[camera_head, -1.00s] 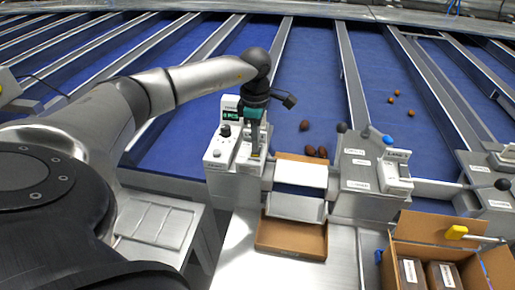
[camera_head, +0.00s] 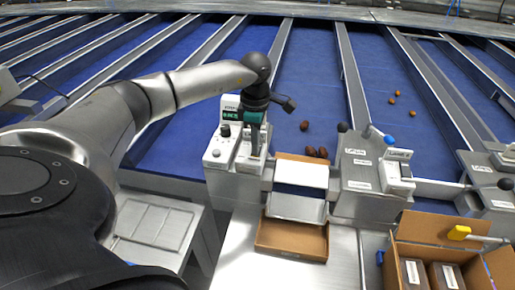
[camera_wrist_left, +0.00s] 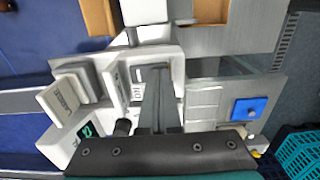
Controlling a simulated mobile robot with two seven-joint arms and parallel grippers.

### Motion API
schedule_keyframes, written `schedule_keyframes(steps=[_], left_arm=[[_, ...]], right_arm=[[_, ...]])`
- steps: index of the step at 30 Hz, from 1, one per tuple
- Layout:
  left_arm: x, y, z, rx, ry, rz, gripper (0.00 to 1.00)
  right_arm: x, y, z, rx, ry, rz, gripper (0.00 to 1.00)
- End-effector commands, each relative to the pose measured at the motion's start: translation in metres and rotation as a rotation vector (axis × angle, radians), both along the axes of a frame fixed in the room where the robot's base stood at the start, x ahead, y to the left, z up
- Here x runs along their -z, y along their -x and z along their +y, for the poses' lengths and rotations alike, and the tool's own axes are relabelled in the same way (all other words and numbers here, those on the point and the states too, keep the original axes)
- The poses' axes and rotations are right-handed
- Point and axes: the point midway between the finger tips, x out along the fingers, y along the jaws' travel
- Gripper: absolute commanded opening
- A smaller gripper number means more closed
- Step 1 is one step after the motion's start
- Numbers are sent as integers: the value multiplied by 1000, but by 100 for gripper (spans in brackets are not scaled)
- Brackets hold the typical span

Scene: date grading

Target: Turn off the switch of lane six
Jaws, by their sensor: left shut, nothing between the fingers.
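My left gripper (camera_head: 255,152) is shut and empty, pointing down at the grey-white control box (camera_head: 218,182) left of the chute. In the left wrist view, the gripper (camera_wrist_left: 158,72) is over a white switch panel (camera_wrist_left: 138,76) with small dark marks; the fingers hide part of it. I cannot tell whether they touch the switch or which way it is set. The box has a green-lit display (camera_head: 229,115) and a black knob (camera_head: 225,131). I cannot read a lane number on it. My right gripper is out of view.
A similar control box (camera_head: 360,190) stands right of the chute (camera_head: 300,175), with a black ball knob and a blue knob. An open cardboard tray (camera_head: 290,238) lies below the chute. A carton (camera_head: 425,228) stands at lower right. Blue lanes (camera_head: 310,60) carry a few dates.

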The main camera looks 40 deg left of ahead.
Motion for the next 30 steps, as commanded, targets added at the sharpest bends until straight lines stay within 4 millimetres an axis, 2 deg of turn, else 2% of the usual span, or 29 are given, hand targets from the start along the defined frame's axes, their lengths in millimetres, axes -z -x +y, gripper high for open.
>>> schedule_keyframes(steps=[8, 30], left_arm=[[-8, 0, 0, 0, -1, 0, 0], [-68, 0, 0, 0, 0, 0, 0]], right_arm=[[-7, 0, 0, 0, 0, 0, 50], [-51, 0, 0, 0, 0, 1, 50]])
